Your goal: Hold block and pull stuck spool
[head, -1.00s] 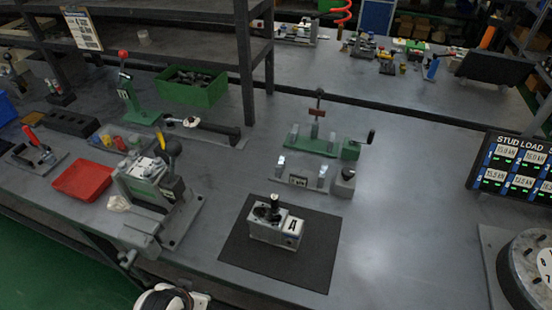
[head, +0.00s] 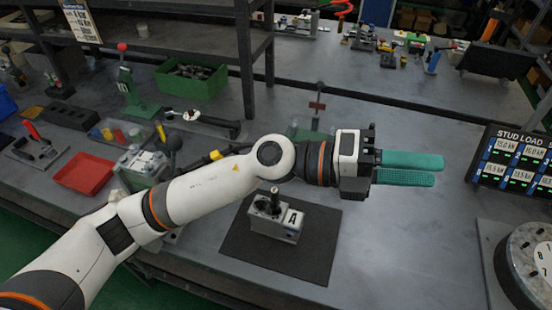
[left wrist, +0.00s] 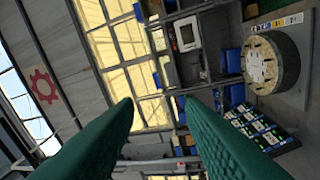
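The valve block (head: 276,222), a grey block with a label "A", stands on a dark mat (head: 236,244) on the bench. A dark spool (head: 274,196) sticks up from its top, upright. My left gripper (head: 440,170) is above the bench, to the right of the block and higher, pointing right. Its two green fingers are apart with nothing between them. They also show in the left wrist view (left wrist: 160,112), spread with a gap. My right gripper is not in view.
A red tray (head: 84,174), a green bin (head: 190,82) and a grey vise stand on the left. A stud load display (head: 512,165) and a round numbered dial (head: 528,262) stand on the right. My left arm hides part of a green fixture (head: 312,132) behind the block.

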